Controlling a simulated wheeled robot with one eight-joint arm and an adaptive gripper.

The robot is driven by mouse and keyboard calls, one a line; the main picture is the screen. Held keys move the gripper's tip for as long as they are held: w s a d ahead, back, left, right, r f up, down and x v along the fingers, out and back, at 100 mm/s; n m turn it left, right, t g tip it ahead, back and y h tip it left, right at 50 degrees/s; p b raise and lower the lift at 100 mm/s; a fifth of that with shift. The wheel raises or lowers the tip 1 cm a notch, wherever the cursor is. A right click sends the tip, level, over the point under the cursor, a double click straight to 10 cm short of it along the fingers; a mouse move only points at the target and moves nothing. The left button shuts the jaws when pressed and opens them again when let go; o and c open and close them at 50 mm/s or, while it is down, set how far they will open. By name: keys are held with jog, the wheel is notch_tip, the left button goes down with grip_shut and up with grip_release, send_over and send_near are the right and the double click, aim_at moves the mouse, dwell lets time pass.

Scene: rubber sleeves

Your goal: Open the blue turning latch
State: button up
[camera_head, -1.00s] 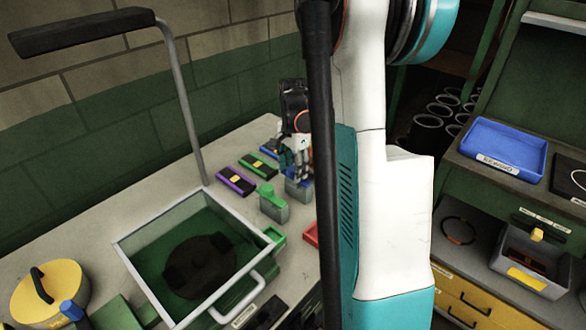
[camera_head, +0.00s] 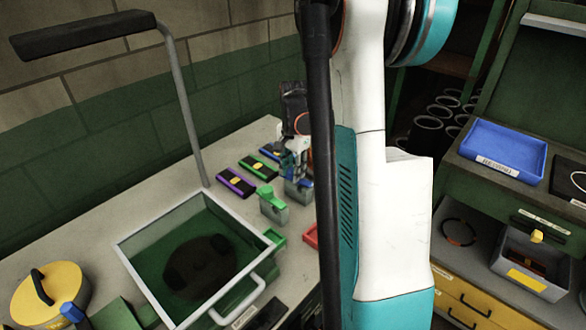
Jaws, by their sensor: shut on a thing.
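The blue turning latch (camera_head: 299,181) sits on a small grey block (camera_head: 299,193) on the bench, just left of my arm. My gripper (camera_head: 297,164) points down at it from above and is shut on it. The fingers and the dark wrist cover most of the latch, so its exact turn cannot be told.
A similar grey block with a green latch (camera_head: 268,196) stands in front and to the left. Several dark cases with coloured edges, one purple (camera_head: 236,182), lie behind it. A green-lined tray (camera_head: 150,282) with a handle fills the bench front. A lamp post (camera_head: 183,105) rises at the left.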

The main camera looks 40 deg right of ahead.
jog(key=n, duration=0.8)
jog(key=shift+p, duration=0.35)
jog(key=n, duration=0.4)
jog(key=shift+n, duration=1.9)
jog(key=o, duration=1.1)
jog(key=shift+r, duration=0.1)
notch_tip(320, 180, up, 12)
jog(key=shift+d+f, duration=0.1)
jog(key=shift+d, duration=0.05)
